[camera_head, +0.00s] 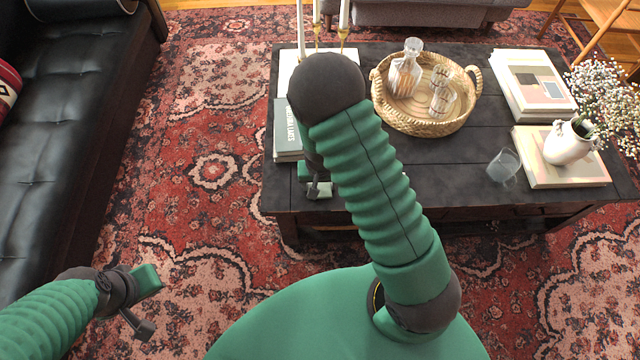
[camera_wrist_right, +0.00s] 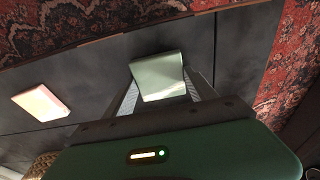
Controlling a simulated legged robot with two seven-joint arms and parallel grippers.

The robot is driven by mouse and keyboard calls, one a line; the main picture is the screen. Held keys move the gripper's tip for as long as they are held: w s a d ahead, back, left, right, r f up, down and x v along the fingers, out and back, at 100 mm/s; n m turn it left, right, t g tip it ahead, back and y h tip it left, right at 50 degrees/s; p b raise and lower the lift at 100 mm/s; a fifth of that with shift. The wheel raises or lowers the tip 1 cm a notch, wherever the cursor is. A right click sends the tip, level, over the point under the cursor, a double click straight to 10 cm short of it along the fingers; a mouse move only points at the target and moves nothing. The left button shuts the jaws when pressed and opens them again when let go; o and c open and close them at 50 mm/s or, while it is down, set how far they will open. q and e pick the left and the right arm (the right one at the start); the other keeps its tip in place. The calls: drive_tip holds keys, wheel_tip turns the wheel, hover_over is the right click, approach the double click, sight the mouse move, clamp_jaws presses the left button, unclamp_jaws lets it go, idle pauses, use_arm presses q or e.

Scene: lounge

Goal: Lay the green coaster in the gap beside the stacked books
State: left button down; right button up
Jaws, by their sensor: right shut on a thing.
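The green coaster (camera_wrist_right: 160,76) is pale green and shows in the right wrist view between the two fingers of my right gripper (camera_wrist_right: 163,90), which is shut on it. In the head view my right gripper (camera_head: 316,184) is over the left front part of the dark table (camera_head: 400,190); my arm hides much of it, and I cannot make out the coaster clearly there. Stacked books stand at the table's left (camera_head: 287,130), partly behind my arm, and at its back right (camera_head: 533,85). My left gripper (camera_head: 142,302) is open and empty, low over the rug.
A wicker tray (camera_head: 462,122) holds a decanter (camera_head: 405,68) and glasses. A clear tumbler (camera_head: 503,165) stands near the front right. A white vase (camera_head: 568,143) sits on a flat book (camera_head: 540,173). White candles (camera_head: 343,15) stand behind my arm.

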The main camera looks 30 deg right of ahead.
drive_tip(key=shift+d+f, duration=0.15)
drive_tip(key=shift+f, duration=0.05)
drive_tip(key=o, duration=1.7)
drive_tip(key=shift+d, duration=0.25)
drive_tip(key=shift+o, duration=0.2)
drive_tip(key=shift+a, duration=0.1)
